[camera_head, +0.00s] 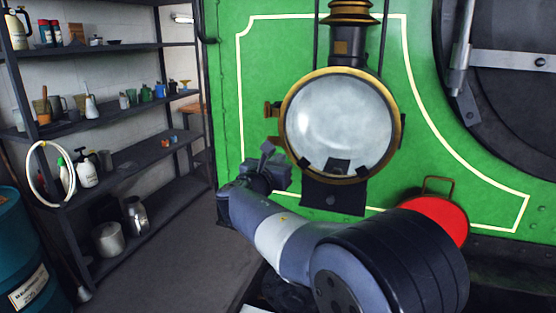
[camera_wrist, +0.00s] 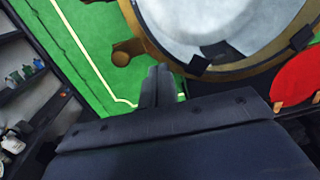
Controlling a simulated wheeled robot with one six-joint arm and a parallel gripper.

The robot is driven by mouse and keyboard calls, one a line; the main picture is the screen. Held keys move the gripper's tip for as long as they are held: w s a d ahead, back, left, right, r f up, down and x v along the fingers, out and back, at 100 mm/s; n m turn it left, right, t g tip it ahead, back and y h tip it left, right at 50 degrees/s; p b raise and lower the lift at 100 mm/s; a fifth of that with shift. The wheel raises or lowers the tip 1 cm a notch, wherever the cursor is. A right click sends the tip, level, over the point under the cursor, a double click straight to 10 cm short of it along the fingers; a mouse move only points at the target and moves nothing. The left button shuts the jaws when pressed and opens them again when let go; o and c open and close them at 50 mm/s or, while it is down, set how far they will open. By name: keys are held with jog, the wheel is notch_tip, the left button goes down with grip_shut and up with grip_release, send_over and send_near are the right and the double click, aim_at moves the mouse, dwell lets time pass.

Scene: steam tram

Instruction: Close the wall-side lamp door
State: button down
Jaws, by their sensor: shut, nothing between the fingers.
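The lamp (camera_head: 340,122) hangs on the green front of the tram. Its round door has a brass rim (camera_head: 288,85) and a pale glass. The door faces the camera and looks close to flush; I cannot tell whether a gap remains. Brass fittings (camera_head: 271,108) stick out at the rim's left side. In the wrist view the brass rim (camera_wrist: 150,35) fills the top, with a brass knob (camera_wrist: 126,53) at its left. My gripper (camera_head: 266,149) is shut and empty, just left of the lamp's lower rim. Its fingertips (camera_wrist: 158,70) point up, below and right of the knob, apparently apart from it.
A red disc with a handle (camera_head: 440,216) sits at the lower right of the lamp. Dark shelves (camera_head: 130,110) with cans and bottles line the wall at left, with a blue drum (camera_head: 18,245) in front. A dark round hatch (camera_head: 510,95) is at the right.

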jog(key=b+v, duration=0.2)
jog(key=v, duration=0.7)
jog(key=shift+s+f, duration=0.15)
jog(key=shift+s, duration=0.3)
